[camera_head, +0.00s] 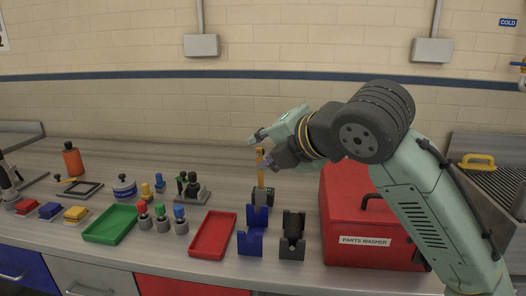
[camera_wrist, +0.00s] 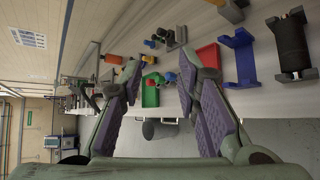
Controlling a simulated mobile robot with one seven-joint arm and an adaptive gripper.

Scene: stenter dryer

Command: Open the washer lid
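The red parts washer (camera_head: 345,240) stands on the bench right of centre in the head view, with a white "PARTS WASHER" label on its front. Its red lid (camera_head: 340,190) looks shut, and a dark handle (camera_head: 372,197) shows on it near my arm. My arm hides part of the washer's right side and back. My gripper (camera_head: 263,149) is left of the washer and above the bench, pointing left. In the wrist view my gripper (camera_wrist: 158,82) is open and empty, its fingers wide apart. I cannot make out the washer in that view.
A yellow upright piece on a dark base (camera_head: 261,180) stands below my gripper; I cannot tell its clearance. Blue (camera_head: 252,238) and black (camera_head: 292,240) holders stand left of the washer. Red (camera_head: 212,236) and green (camera_head: 110,224) trays and several small parts lie farther left.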

